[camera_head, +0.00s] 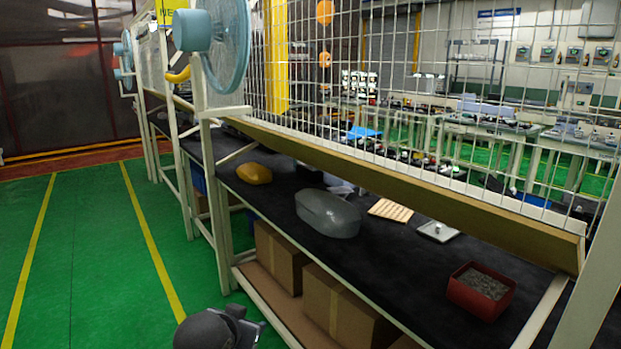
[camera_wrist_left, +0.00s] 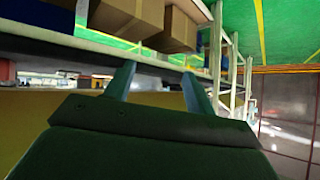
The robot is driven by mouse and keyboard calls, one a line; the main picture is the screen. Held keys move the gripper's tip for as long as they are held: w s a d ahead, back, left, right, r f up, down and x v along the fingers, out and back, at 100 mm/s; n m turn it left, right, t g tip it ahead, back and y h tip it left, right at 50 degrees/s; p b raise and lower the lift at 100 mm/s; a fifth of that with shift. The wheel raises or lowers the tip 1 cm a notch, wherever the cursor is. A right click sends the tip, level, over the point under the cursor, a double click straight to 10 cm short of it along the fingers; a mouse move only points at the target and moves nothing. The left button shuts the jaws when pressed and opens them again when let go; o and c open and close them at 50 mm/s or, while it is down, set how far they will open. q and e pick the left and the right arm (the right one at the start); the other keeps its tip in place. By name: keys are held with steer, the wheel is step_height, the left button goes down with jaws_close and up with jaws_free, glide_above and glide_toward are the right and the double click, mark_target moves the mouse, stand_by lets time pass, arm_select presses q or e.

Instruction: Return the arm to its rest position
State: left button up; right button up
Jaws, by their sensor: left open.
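My left gripper (camera_wrist_left: 158,84) shows in the left wrist view with its two fingers apart and nothing between them. It is clear of the workbench, and the wrist view looks tilted, with shelf boxes at the top. In the head view a dark rounded part of my arm shows at the bottom edge, beside the bench; no gripper fingers show there. My right gripper is not in view. A red bin (camera_head: 471,300) of small grey pieces (camera_head: 482,283) stands on the black workbench top (camera_head: 395,262).
A grey oval case (camera_head: 328,213), a yellow object (camera_head: 254,173), a tan slatted piece (camera_head: 390,210) and a pale tray (camera_head: 438,231) lie on the bench. Cardboard boxes (camera_head: 335,308) sit on its lower shelf. A wire mesh panel stands above. The green floor (camera_head: 95,265) at left is open.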

arm_select(q)
steer(key=s+f+g+p, duration=0.1)
steer(key=s+f+g, duration=0.3)
steer(key=s+f, duration=0.9)
steer(key=s+f+n+g+p, duration=0.1)
steer(key=s+f+g, duration=0.3)
steer(key=s+f, duration=1)
steer(key=s, duration=0.4)
steer(key=shift+s+p, duration=0.2)
steer(key=shift+p, duration=0.15)
steer(key=shift+n, duration=0.3)
